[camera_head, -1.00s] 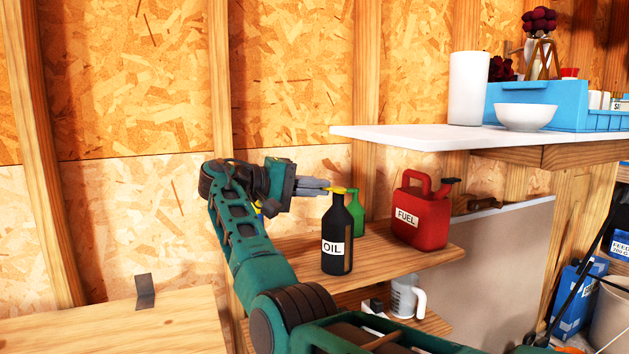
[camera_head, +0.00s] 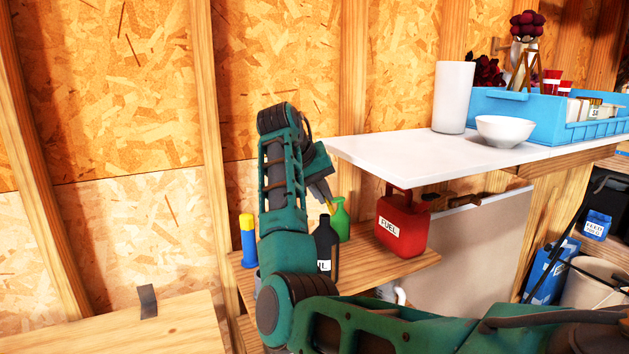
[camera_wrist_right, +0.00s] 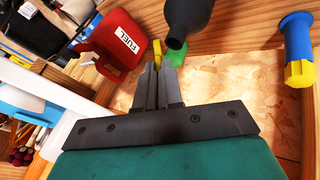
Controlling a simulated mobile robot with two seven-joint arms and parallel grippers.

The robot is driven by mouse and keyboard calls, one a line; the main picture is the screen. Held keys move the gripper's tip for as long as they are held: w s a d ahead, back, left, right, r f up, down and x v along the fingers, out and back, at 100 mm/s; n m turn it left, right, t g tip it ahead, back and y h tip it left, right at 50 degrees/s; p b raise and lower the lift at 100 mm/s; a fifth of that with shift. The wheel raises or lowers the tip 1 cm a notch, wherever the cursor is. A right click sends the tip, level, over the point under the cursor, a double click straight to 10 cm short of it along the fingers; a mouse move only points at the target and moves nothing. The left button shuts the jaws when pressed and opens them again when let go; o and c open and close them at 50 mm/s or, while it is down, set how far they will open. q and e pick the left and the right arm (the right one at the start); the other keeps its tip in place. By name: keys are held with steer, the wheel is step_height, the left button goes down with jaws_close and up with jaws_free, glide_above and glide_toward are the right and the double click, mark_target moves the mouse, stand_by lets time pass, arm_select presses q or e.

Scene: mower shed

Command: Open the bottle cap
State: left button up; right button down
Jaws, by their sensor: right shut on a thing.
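The black oil bottle (camera_head: 326,243) stands upright on the wooden shelf, partly hidden by my right arm. Its bare dark neck shows in the right wrist view, where the bottle (camera_wrist_right: 190,15) comes in from the top. My right gripper (camera_head: 322,190) is just above the bottle, its fingers pointing down and to the right. In the right wrist view its fingers (camera_wrist_right: 160,72) are closed together, with the yellow cap (camera_wrist_right: 157,48) at their tips. The cap is beside the bottle's neck and looks apart from it. My left gripper is not in view.
A green bottle (camera_head: 341,218) stands close behind the oil bottle. A red fuel can (camera_head: 402,226) is to the right, and a blue and yellow cylinder (camera_head: 248,243) to the left, on the same shelf (camera_head: 385,264). A white counter (camera_head: 400,155) overhangs from the right.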

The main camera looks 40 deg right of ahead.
steer(key=shift+s+d+r+m+t+y, duration=0.3)
steer(key=shift+s+d+t+y, duration=0.25)
steer(key=shift+t+y, duration=0.35)
steer(key=shift+s+d+f+m+t+y, duration=0.15)
steer(key=shift+s+d+t+y, duration=0.2)
steer(key=shift+t+y, duration=0.2)
steer(key=shift+s+d+m+t+y, duration=0.2)
steer(key=shift+d+t+y, duration=0.1)
steer(key=shift+t+y, duration=0.25)
steer(key=c, duration=1.3)
jaws_free()
steer(key=shift+o, duration=0.2)
steer(key=v, duration=1.3)
steer(key=shift+d, duration=0.2)
